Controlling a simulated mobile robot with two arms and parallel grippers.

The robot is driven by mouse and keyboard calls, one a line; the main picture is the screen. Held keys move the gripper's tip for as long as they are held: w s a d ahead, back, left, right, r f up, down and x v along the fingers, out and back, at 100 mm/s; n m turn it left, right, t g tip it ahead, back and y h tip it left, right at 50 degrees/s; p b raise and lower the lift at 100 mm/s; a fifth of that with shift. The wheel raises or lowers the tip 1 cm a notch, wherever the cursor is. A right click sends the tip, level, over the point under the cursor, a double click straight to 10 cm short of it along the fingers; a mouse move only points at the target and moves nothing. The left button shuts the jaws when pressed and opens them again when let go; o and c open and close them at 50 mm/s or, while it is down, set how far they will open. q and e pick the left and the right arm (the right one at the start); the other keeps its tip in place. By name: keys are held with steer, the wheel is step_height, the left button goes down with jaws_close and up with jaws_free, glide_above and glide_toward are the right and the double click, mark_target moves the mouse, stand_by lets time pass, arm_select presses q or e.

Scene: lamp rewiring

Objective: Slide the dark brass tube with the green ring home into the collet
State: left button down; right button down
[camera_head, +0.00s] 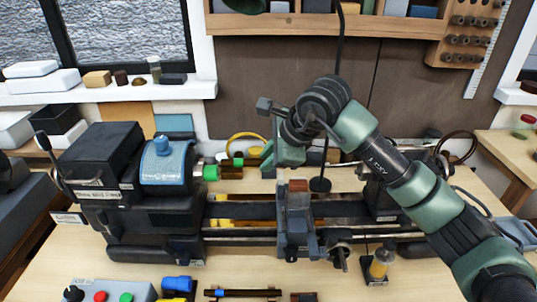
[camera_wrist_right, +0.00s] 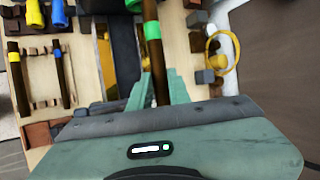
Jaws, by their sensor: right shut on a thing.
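My right gripper (camera_head: 268,158) is shut on the dark brass tube (camera_wrist_right: 161,80), above the lathe bed. In the right wrist view the tube runs up between my fingers (camera_wrist_right: 160,95), and its green ring (camera_wrist_right: 152,30) lies beyond them. The ring also shows in the head view (camera_head: 238,162), left of my gripper. The collet nose with a green collar (camera_head: 210,173) sticks out right of the blue-covered headstock (camera_head: 165,165). In the wrist view the tube passes beside a green part (camera_wrist_right: 133,5), and its far end is out of frame. My left gripper is not in view.
The lathe carriage (camera_head: 296,215) stands below my right arm. A yellow cable loop (camera_head: 245,145) lies behind the bed. A yellow-ringed tube (camera_wrist_right: 18,75) and a blue-ringed tube (camera_wrist_right: 62,70) lie in a rack. A small bottle (camera_head: 380,262) stands at front right.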

steer(key=f, duration=0.3)
steer(key=shift+a, duration=0.4)
steer(key=shift+b, duration=0.3)
steer(key=shift+b, duration=0.95)
stand_by(0.8)
steer(key=shift+a+b, duration=0.5)
steer(key=shift+a, duration=1.1)
stand_by(0.4)
steer(key=c, duration=1.2)
jaws_free()
steer(key=shift+c, duration=0.2)
